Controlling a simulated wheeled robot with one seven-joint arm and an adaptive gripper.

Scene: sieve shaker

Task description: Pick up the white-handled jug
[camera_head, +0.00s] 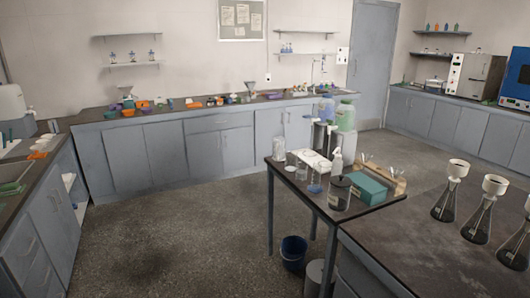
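A small whitish, translucent vessel (278,149) stands upright at the back left corner of the small dark-topped table (283,175). It may be the white-handled jug, but it is too small here to make out a handle for certain. My gripper is not in view.
Near the vessel stand a white tray (314,161), a white bottle (337,160), a glass beaker (315,180), a dark jar (339,192) and a teal box (369,189). Funnel-topped flasks (446,202) stand on the right bench. A blue bucket (293,252) is on the floor; floor to the left is clear.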

